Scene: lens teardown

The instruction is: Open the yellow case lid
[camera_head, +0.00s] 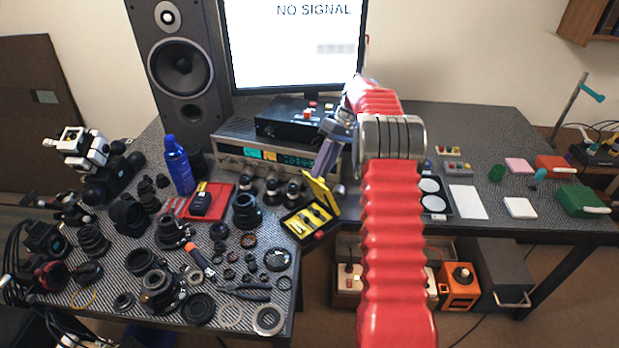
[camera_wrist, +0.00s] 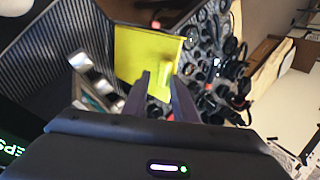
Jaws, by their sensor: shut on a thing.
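The yellow case (camera_head: 309,219) sits at the front edge of the desk, with several small dark tools in its yellow interior. In the wrist view the lid (camera_wrist: 140,48) fills the space beyond my fingertips (camera_wrist: 157,80), and my gripper is shut on the lid. The exact contact between fingers and lid is partly hidden.
A metal instrument box (camera_head: 233,148) stands behind the case, below the monitor (camera_head: 290,50). A white pad (camera_head: 467,201) lies to the right. Open floor lies in front of the case.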

